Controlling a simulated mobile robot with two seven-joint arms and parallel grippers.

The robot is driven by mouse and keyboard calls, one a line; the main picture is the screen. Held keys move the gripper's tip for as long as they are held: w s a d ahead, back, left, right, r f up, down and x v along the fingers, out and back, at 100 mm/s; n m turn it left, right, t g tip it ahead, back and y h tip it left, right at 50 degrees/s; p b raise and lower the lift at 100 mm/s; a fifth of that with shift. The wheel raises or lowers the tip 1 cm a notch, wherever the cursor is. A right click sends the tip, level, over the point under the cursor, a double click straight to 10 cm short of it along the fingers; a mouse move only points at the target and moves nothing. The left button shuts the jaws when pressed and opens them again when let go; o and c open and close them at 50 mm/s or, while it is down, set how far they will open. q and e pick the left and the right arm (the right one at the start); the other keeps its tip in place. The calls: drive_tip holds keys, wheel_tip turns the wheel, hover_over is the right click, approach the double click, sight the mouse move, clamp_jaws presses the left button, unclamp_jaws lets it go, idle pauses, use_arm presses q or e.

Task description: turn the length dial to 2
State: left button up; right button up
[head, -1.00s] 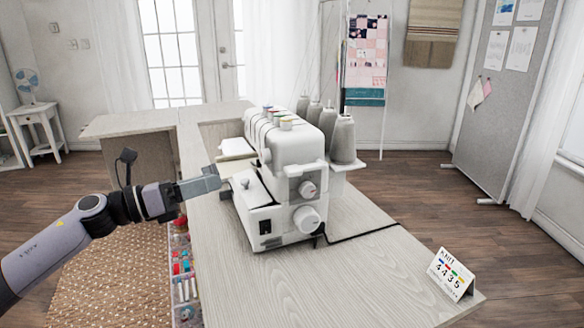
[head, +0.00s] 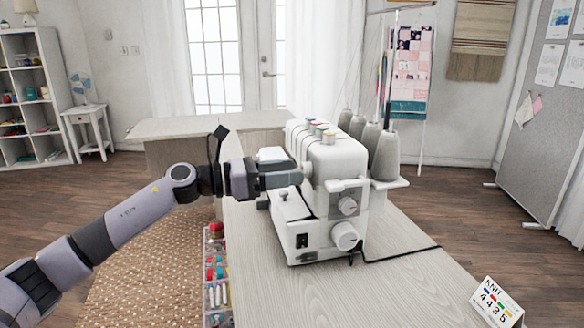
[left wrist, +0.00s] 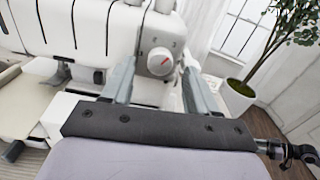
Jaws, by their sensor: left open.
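The white sewing machine (head: 325,165) stands on the pale table. My left gripper (head: 299,178) is level with its upper front, pointing right at the machine. In the left wrist view the open fingers (left wrist: 159,68) stand on either side of a round white dial (left wrist: 159,63). The end face carries a smaller knob (head: 348,206) and a larger wheel (head: 344,236). No label confirms which is the length dial. My right gripper is out of view.
Thread cones (head: 386,152) stand behind the machine. A dark cord (head: 400,253) runs across the table. A tray of sewing supplies (head: 217,285) is at the left edge.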

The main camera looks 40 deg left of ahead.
use_arm(q)
drive_tip(key=shift+x, duration=0.8)
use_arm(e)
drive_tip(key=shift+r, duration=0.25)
use_arm(q)
drive_tip(key=c, duration=1)
drive_tip(key=shift+c, duration=0.2)
drive_tip(key=shift+n+p, duration=0.3)
drive_tip(key=shift+p, duration=0.05)
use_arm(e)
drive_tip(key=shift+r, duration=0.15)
use_arm(q)
drive_tip(key=n+p, duration=0.8)
drive_tip(key=n, duration=0.3)
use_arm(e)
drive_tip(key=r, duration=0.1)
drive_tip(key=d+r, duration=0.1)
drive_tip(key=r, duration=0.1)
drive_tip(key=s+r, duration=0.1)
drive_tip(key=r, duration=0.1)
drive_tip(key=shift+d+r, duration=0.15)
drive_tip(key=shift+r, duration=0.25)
